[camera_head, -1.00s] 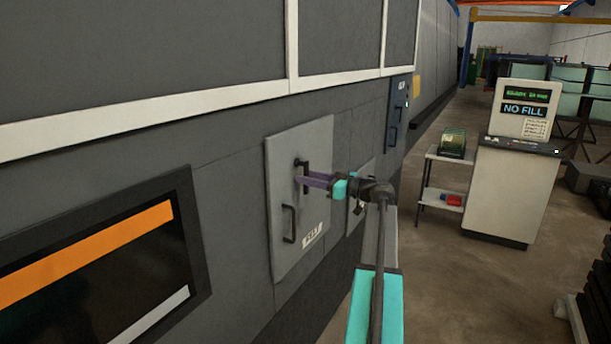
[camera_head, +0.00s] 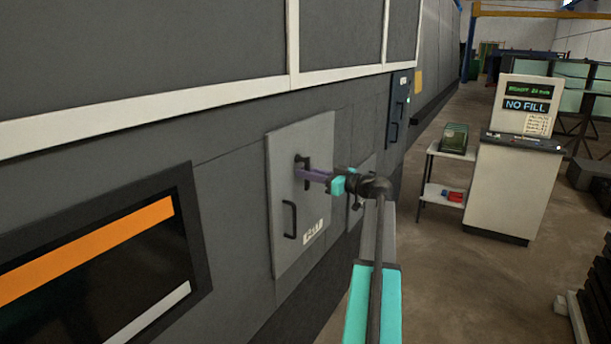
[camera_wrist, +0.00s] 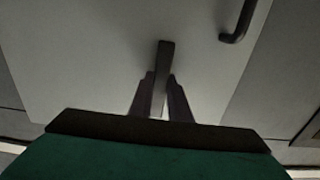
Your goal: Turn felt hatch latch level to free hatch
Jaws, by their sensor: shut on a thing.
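The felt hatch (camera_head: 318,190) is a light grey panel on the dark machine wall, and it looks flush with the wall. Its dark latch (camera_head: 307,161) is a small bar on the upper part of the panel, partly hidden by my fingers; its exact angle is hard to tell. My gripper (camera_head: 304,173) is shut on the latch. In the wrist view, the latch (camera_wrist: 165,55) runs between the two fingertips of my gripper (camera_wrist: 161,80) and sticks out past them. A dark fixed handle (camera_head: 289,220) sits lower on the hatch; it also shows in the wrist view (camera_wrist: 238,22).
A dark window with an orange stripe (camera_head: 88,250) is in the wall at the left. A smaller grey panel (camera_head: 358,190) and a dark box (camera_head: 398,105) are farther along. A console (camera_head: 513,190) and a shelf stand (camera_head: 440,190) are at the right. Floor between is open.

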